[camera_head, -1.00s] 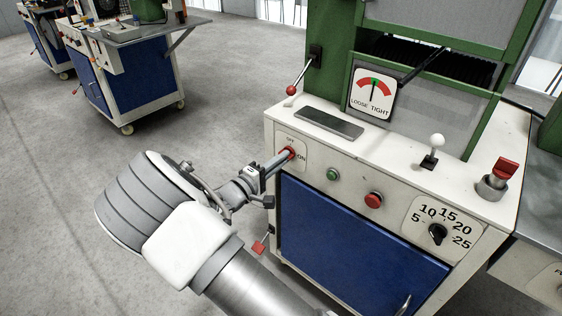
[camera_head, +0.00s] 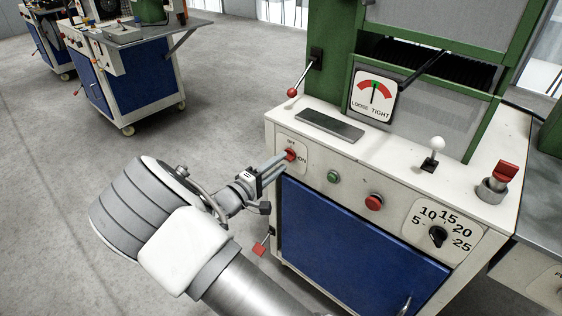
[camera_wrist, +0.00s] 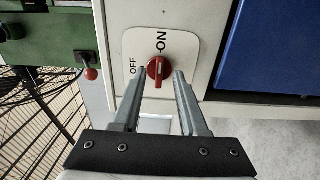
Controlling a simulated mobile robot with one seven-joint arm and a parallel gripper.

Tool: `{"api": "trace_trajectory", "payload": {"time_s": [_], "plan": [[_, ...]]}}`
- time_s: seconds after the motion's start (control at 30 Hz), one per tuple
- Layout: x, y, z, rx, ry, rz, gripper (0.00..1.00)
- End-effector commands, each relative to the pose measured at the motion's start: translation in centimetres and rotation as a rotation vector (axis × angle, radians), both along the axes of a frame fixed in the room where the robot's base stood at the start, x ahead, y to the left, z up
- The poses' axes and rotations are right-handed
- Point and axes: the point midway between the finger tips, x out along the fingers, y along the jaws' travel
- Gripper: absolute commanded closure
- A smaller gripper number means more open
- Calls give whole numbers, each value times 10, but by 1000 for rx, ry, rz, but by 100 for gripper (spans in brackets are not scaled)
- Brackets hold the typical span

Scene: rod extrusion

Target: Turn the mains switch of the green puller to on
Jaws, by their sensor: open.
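The green puller (camera_head: 333,75) stands at the right with a white control front. Its mains switch is a red rotary knob (camera_head: 290,155) at the upper left of that front, on a plate marked OFF and ON. In the wrist view the knob (camera_wrist: 158,68) has its ridge upright in the picture, in line with the ON mark; OFF is to its left. My gripper (camera_head: 281,160) is open in front of the knob. In the wrist view its two fingers (camera_wrist: 161,74) lie on either side of the knob, with gaps visible. Nothing is held.
A green button (camera_head: 334,177), a red button (camera_head: 374,201) and a black dial (camera_head: 438,235) sit right of the switch. A red-knobbed lever (camera_head: 292,92) stands above it. Another blue-doored machine (camera_head: 143,85) is behind left. Floor at left is clear.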

Motion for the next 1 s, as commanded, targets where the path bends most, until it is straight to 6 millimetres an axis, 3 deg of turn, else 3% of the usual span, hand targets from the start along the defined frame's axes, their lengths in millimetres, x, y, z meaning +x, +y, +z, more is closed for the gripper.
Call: {"api": "trace_trajectory", "payload": {"time_s": [0.6, 0.8, 1.0], "plan": [[-109, 86, 2, 0, 0, 5, 57], [-124, 98, 1, 0, 0, 3, 57], [-127, 99, 0, -1, -1, 2, 57]]}}
